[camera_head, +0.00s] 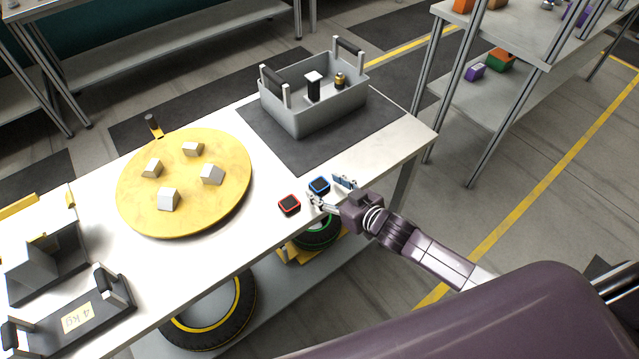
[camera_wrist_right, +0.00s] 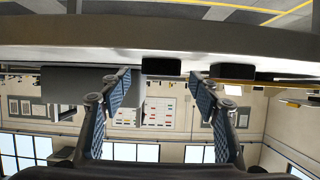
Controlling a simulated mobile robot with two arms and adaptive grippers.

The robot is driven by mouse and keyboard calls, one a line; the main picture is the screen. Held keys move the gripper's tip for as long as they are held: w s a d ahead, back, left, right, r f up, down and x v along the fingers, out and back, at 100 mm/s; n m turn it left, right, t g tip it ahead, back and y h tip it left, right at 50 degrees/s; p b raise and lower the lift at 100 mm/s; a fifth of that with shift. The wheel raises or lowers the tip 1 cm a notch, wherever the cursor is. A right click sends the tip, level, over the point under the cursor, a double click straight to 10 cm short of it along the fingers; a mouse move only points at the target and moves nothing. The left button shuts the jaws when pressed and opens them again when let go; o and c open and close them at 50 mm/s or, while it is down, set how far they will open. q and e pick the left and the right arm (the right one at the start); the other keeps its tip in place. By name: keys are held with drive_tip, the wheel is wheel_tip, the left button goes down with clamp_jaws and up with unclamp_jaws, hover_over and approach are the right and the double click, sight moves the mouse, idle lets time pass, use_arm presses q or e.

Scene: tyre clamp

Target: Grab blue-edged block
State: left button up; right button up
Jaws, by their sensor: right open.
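The blue-edged block (camera_head: 319,185), small and dark with a blue rim, sits on the white table near its front edge. My right gripper (camera_head: 331,191) is open beside it, its fingers reaching in from the right with the block just off their tips. No contact is clear. In the right wrist view the two blue-padded fingers of the right gripper (camera_wrist_right: 166,96) stand wide apart with nothing held. Small dark shapes show beyond the tips there, but their rim colours do not show. My left gripper is not in view.
A red-edged block (camera_head: 289,204) sits close by on the left. A yellow round plate (camera_head: 236,205) with several pale blocks lies farther left. A grey bin (camera_head: 311,123) stands behind on a dark mat (camera_head: 274,142). Tyres lie on the shelf below.

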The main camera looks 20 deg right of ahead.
drive_tip(key=shift+x, duration=0.9)
drive_tip(key=shift+s, duration=0.1)
drive_tip(key=c, duration=1.2)
drive_tip(key=shift+c, duration=0.2)
drive_tip(key=shift+r, duration=0.1)
